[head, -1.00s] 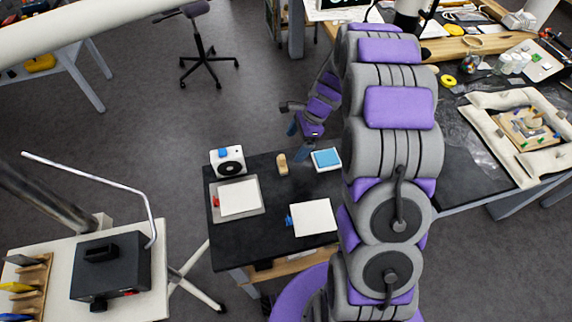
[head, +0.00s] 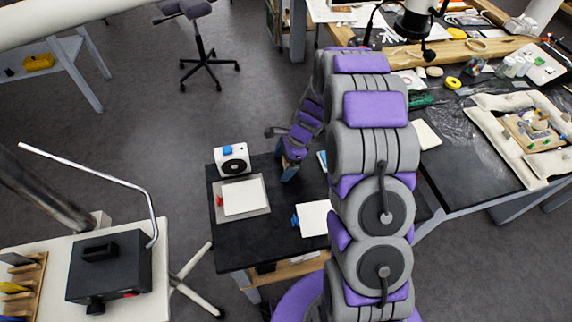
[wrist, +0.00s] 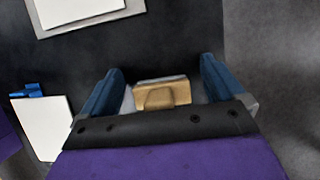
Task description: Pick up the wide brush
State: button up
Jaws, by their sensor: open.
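The wide brush (wrist: 162,94) is a tan wooden piece with a pale strip along its far edge. In the wrist view it lies between the two blue fingers of my gripper (wrist: 162,76), with gaps on both sides. The fingers are open and do not touch it. In the head view my gripper (head: 289,170) is over the back part of the black table (head: 285,245) and hides the brush. I cannot tell the exact height of the fingers over the table.
A white device (head: 232,159) with a blue top stands left of my gripper. A grey tray with a white sheet (head: 244,197) lies in front of it. Another white sheet (head: 313,219) with a blue clip lies nearer. A blue-and-white pad (head: 321,160) is mostly hidden by my arm.

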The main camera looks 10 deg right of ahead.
jog(key=shift+d, duration=0.65)
jog(key=c, duration=0.4)
jog(key=shift+d, duration=0.2)
jog(key=c, duration=0.3)
jog(key=shift+a, duration=0.7)
jog(key=c, duration=0.5)
jog(key=shift+o, duration=0.2)
jog(key=shift+p+v, duration=0.3)
jog(key=shift+v, duration=0.45)
jog(key=shift+p+v, duration=0.5)
jog(key=shift+v, duration=0.6)
jog(key=s+d, duration=0.1)
jog(key=s, duration=0.4)
jog(key=s+d+r+p, duration=0.1)
jog(key=s+d, duration=0.1)
jog(key=s, duration=0.3)
jog(key=s+d+p, duration=0.1)
jog(key=s, duration=0.4)
jog(key=shift+s+d+r, duration=0.1)
jog(key=shift+d+r, duration=0.05)
jog(key=shift+r, duration=0.2)
jog(key=shift+d, duration=0.1)
